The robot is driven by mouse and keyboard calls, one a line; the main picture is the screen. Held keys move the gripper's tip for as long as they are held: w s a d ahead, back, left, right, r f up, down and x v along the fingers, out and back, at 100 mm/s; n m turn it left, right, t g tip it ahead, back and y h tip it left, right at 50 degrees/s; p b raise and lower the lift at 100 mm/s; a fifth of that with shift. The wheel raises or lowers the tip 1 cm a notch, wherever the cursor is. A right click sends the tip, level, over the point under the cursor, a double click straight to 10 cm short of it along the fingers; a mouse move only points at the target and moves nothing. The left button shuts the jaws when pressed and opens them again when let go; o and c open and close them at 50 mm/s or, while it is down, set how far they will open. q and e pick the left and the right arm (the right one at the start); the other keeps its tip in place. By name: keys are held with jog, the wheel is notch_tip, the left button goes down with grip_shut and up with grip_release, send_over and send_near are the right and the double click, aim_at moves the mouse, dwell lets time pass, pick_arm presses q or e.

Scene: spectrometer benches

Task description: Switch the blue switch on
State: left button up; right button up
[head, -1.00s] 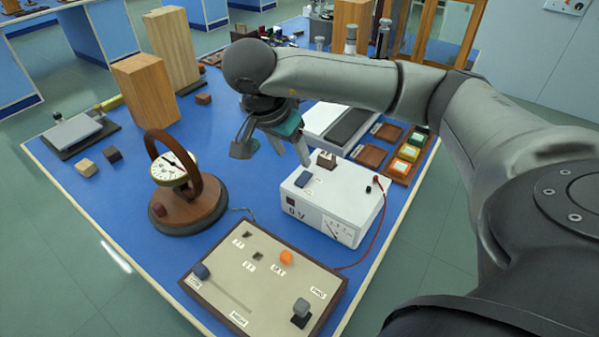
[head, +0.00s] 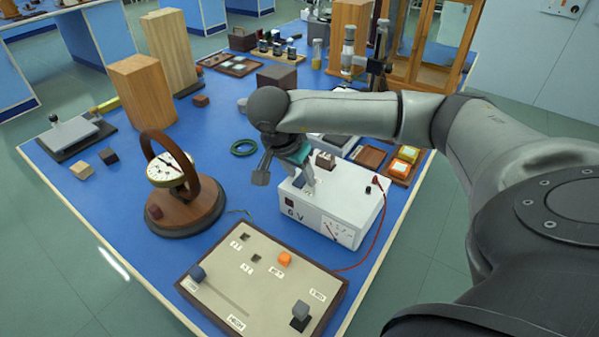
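The white power supply box (head: 318,216) marked "6 V" stands on the blue bench top. A small blue switch sits on its top near the left end; my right gripper (head: 285,178) now covers most of it. My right gripper is open, fingers spread. One finger is over the box top at the switch; the other hangs beyond the box's left edge. I cannot tell whether the finger touches the switch or which way the switch is tilted. My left gripper is not in view.
A round dial instrument (head: 170,168) stands left. A red wire (head: 377,228) runs down the box's right side. A green ring (head: 244,147) lies behind the gripper.

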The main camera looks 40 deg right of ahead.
grip_shut()
dwell(0.3)
jog(key=shift+w+d+r+g+y+p, duration=0.1)
jog(key=shift+d+g+y+p, duration=0.25)
jog(key=shift+y, duration=0.55)
jog(key=shift+d+y, duration=0.1)
jog(key=shift+y, duration=0.7)
jog(key=shift+o, duration=1)
grip_release()
